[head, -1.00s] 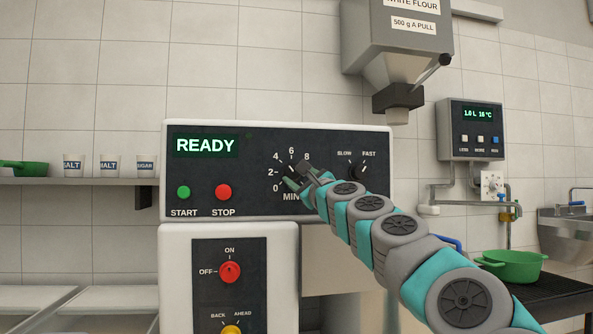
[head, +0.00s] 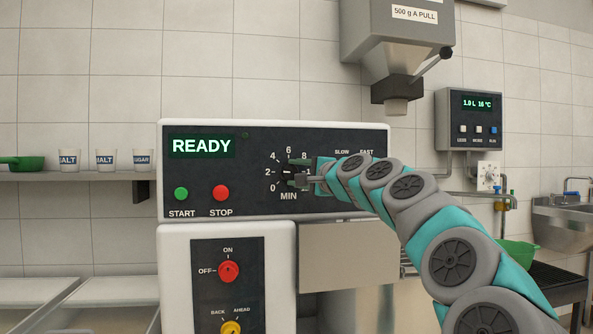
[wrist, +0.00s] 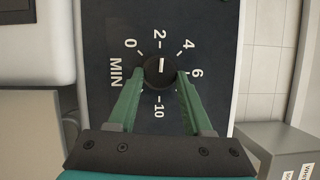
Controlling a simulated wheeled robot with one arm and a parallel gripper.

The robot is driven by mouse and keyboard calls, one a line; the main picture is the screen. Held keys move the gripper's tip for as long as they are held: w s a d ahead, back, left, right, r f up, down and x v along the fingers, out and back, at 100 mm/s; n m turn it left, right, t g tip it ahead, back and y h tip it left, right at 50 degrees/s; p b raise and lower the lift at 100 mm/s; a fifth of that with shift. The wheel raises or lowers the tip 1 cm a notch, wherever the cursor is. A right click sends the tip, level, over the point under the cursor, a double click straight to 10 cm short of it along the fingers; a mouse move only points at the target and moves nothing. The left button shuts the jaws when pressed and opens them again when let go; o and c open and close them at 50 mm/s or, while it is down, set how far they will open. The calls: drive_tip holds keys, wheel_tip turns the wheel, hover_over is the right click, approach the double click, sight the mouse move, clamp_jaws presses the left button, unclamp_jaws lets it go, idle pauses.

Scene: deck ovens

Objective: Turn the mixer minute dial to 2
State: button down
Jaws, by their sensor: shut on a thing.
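The mixer minute dial (head: 287,172) is a round black knob on the dark control panel, marked MIN with numbers around it. In the wrist view the dial (wrist: 158,72) has a white pointer line that lines up with the 2 mark. My gripper (head: 298,172) reaches it from the right, with one finger above the knob and one below. In the wrist view the green fingers of my gripper (wrist: 160,75) are shut on the knob's two sides.
The display (head: 202,146) reads READY. The green START button (head: 181,194) and red STOP button (head: 221,193) are left of the dial. The SLOW/FAST selector is mostly behind my arm. The flour dispenser (head: 397,50) hangs above right.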

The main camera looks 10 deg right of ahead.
drive_tip(key=shift+n, duration=0.5)
drive_tip(key=shift+c, duration=1.6)
unclamp_jaws()
drive_tip(key=shift+s, duration=0.1)
drive_tip(key=v, duration=0.7)
drive_tip(key=shift+s+d+b, duration=0.15)
drive_tip(key=shift+s+b, duration=0.1)
drive_tip(key=shift+b, duration=0.1)
drive_tip(key=shift+r, duration=0.1)
